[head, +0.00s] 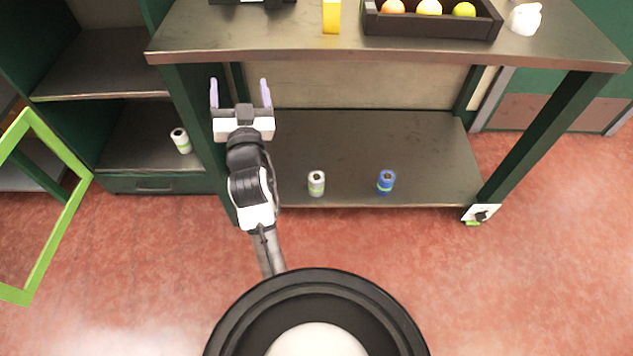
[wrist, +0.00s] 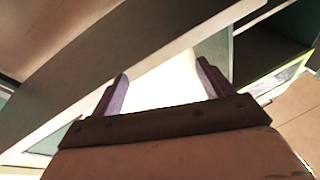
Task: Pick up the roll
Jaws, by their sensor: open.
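I cannot tell which one the task means. My gripper (head: 240,94) is open and empty beside the table's left leg, between the cabinet roll and the shelf rolls, apart from all three. In the wrist view my gripper (wrist: 162,72) shows two spread fingers and no roll.
The table top (head: 300,32) overhangs the lower shelf (head: 430,150). A dark crate (head: 430,26) with fruit, a yellow object (head: 331,17) and a white object (head: 525,18) stand on top. A green-framed door (head: 55,225) hangs open at left. The red floor in front is clear.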

